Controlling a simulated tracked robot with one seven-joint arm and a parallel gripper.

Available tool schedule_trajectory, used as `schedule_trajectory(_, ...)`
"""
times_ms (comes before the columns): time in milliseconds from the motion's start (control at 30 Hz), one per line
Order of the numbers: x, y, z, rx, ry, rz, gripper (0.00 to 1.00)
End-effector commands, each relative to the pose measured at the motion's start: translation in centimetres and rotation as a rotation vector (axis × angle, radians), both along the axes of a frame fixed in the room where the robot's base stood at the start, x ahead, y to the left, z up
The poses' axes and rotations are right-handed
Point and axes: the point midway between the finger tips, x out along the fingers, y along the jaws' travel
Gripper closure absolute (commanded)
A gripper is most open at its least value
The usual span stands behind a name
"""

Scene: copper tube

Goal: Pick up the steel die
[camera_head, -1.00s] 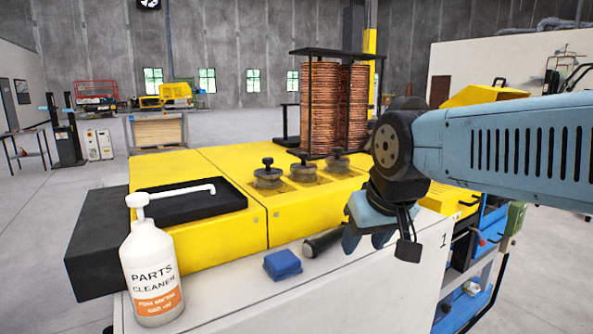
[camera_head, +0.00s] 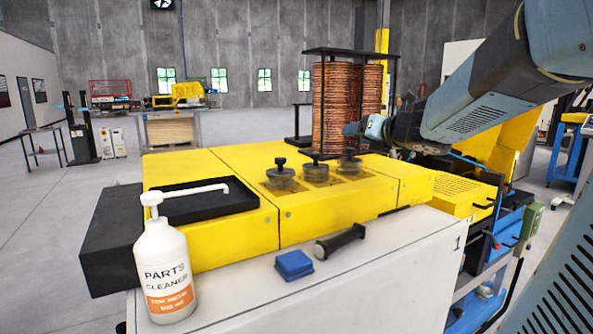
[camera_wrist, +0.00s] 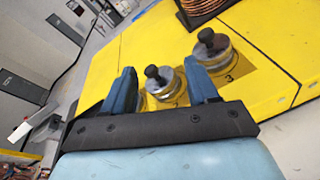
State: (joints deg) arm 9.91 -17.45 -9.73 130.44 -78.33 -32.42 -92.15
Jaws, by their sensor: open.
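Three round steel dies with black knobs sit in a row on the yellow machine top in the head view: left die (camera_head: 281,178), middle die (camera_head: 315,172), right die (camera_head: 349,164). My gripper (camera_head: 362,128) is above the dies, near the right one, apart from the top. In the wrist view my gripper (camera_wrist: 163,72) is open with blue fingers spread. One die (camera_wrist: 162,88) shows between the fingers in the picture, its lower part hidden. Another die (camera_wrist: 214,50), beside a mark "3", shows just right of the right finger. Nothing is held.
A copper tube coil (camera_head: 346,105) in a black frame stands behind the dies. A black tray (camera_head: 205,202) lies on the machine's left. A parts cleaner bottle (camera_head: 165,270), blue block (camera_head: 293,265) and black-handled tool (camera_head: 340,241) are on the white front ledge.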

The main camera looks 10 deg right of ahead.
Motion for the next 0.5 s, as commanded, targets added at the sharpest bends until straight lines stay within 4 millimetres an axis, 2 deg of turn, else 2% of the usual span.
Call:
schedule_trajectory(100, 0.4, 0.8, -1.3, -0.204, -0.025, 0.177, 0.41)
schedule_trajectory(200, 0.2, 1.3, -2.2, -0.315, -0.042, 0.286, 0.41)
schedule_trajectory(367, 0.3, 1.9, -2.9, -0.388, -0.056, 0.362, 0.41)
schedule_trajectory(500, 1.8, 2.8, -3.6, -0.394, -0.056, 0.37, 0.41)
